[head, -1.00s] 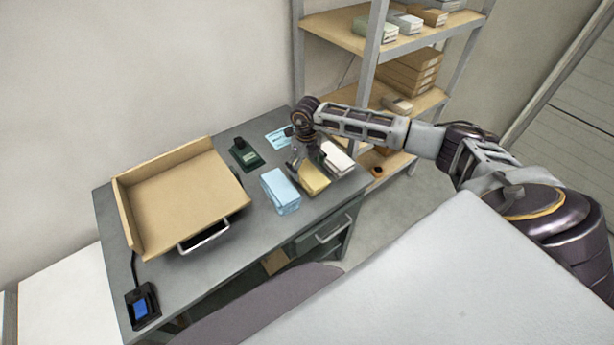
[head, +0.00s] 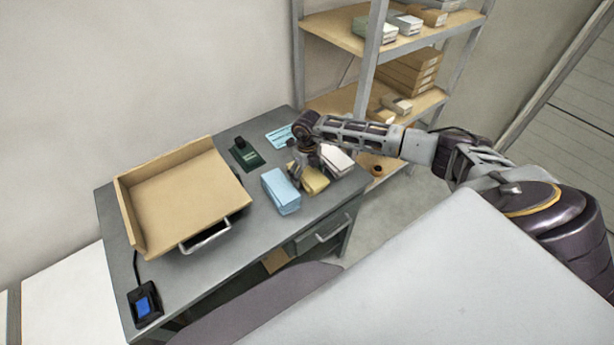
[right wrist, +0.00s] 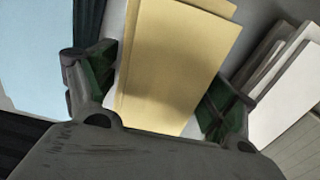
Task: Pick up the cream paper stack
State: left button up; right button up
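The cream paper stack (head: 316,183) is a yellowish block near the right end of the grey desk, between a blue stack and a white stack. My right gripper (head: 305,172) is down at this stack and hides part of it. In the right wrist view the cream stack (right wrist: 178,55) lies between the two fingers of the right gripper (right wrist: 158,85). The fingers are apart, one on each side, with narrow gaps showing, and do not look closed on it. My left gripper is not in view.
The blue stack (head: 281,192) stands close on the left and the white stack (head: 338,160) close on the right. A tan tray (head: 185,195) fills the desk's left part. A dark green stamp-like item (head: 245,155) lies behind. Shelves (head: 335,103) stand at the back right.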

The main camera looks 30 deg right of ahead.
aim_at(307, 172)
jog(key=c, duration=1.2)
jog(key=shift+o, duration=0.2)
jog(key=shift+r, duration=0.15)
jog(key=shift+r+b, duration=0.65)
jog(key=shift+r, duration=4.25)
